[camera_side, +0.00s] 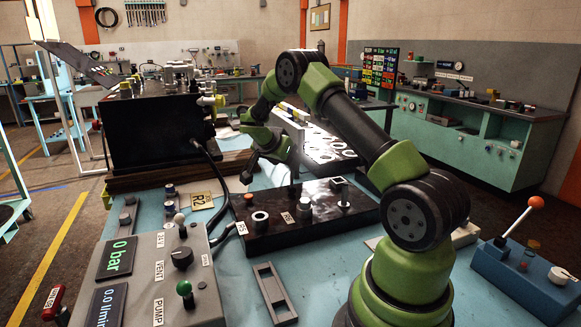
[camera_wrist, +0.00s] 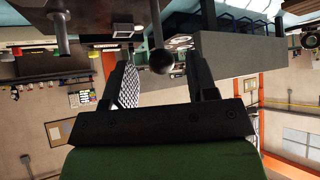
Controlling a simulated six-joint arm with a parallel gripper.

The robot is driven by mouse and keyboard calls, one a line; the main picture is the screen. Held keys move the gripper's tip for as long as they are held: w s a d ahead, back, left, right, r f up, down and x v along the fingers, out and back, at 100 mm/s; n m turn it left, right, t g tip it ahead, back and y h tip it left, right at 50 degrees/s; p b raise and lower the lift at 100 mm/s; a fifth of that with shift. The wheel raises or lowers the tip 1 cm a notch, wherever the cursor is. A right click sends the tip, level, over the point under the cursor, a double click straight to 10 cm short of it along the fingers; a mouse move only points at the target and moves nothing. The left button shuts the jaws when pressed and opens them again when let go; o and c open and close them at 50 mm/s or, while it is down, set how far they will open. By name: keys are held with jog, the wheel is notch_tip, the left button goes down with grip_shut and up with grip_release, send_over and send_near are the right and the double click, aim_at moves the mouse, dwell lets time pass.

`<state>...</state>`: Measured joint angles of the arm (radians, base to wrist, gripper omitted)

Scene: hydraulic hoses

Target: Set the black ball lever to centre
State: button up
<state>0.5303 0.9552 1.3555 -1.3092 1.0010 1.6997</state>
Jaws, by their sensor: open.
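In the wrist view, which looks upside down, the black ball lever (camera_wrist: 162,61) shows as a dark ball on a thin stem hanging from the top. The ball appears between the two fingers of my gripper (camera_wrist: 162,80), or just beyond their tips; I cannot tell how deep. No finger visibly touches it. In the side view my gripper (camera_side: 246,148) is open beside the right side of the black box (camera_side: 150,135) that carries valves and fittings. I cannot make out the black ball in the side view. Whether the lever is tilted is unclear.
Another lever (camera_wrist: 61,40) hangs left of the ball in the wrist view. In the side view, a grey control panel (camera_side: 205,290) and a black fitting block (camera_side: 285,235) stand on the blue bench. A hand pump (camera_side: 530,275) with an orange knob is at right.

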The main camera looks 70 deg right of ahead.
jog(key=v, duration=0.5)
jog(key=shift+a, duration=0.1)
jog(key=shift+r, duration=0.1)
jog(key=s+a+r+n+t+y, duration=0.2)
jog(key=a+r+n, duration=0.1)
jog(key=a+r, duration=0.45)
jog(key=s+a+r+n+t+y, duration=0.2)
jog(key=s+a+n+y, duration=0.1)
jog(key=a, duration=0.4)
jog(key=s+a+r+n+t+y, duration=0.1)
jog(key=s+a+n+t+y, duration=0.1)
jog(key=s+a+n, duration=0.3)
jog(key=s+a+r+n+t+y, duration=0.2)
jog(key=s+a+n, duration=0.3)
jog(key=a, duration=0.5)
jog(key=s+y, duration=0.1)
jog(key=s, duration=0.1)
jog(key=shift+s+a+r+t+y, duration=0.3)
jog(key=shift+s+a+r+t, duration=0.05)
jog(key=shift+a+t, duration=0.05)
